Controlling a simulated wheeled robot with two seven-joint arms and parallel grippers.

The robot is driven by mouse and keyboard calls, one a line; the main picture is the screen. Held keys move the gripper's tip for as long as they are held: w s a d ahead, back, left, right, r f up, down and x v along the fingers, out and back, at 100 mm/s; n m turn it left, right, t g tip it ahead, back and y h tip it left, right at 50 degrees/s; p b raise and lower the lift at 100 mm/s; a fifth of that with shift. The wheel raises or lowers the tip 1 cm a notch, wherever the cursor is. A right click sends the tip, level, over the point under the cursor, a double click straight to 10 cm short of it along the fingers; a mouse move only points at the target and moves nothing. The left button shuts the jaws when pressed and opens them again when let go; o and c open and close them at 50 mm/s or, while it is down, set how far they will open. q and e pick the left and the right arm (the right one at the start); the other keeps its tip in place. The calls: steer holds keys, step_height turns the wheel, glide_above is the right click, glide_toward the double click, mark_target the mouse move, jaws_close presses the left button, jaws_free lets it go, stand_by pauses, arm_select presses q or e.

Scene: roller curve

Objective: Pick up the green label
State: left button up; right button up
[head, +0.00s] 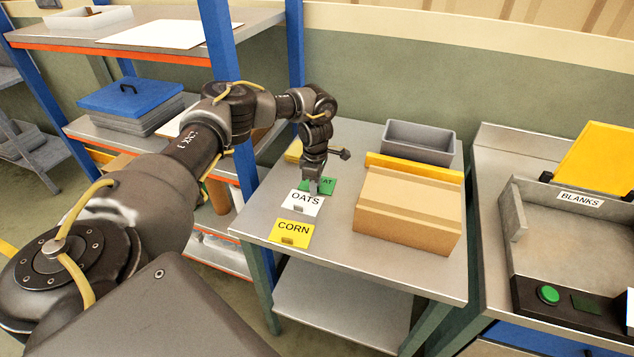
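The green label (328,187) lies on the grey metal table, partly covered by my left gripper; only the end of its dark lettering, "AT", shows. My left gripper (316,190) points down over the left part of the green label. Its fingers are small and seen from behind, so I cannot tell whether they are open, shut or touching the label. A white label reading OATS (302,204) and a yellow label reading CORN (291,233) lie nearer on the same table. My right gripper is not in view.
A cardboard box (408,210) with a yellow strip behind it stands right of the labels. A grey bin (419,143) is at the table's back. A blue-post shelf (222,60) stands left. A BLANKS tray (570,235) is at right.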

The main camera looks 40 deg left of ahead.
arm_select(q)
steer(key=shift+d, duration=0.1)
steer(key=shift+c, duration=0.3)
jaws_close()
steer(key=shift+r, duration=0.1)
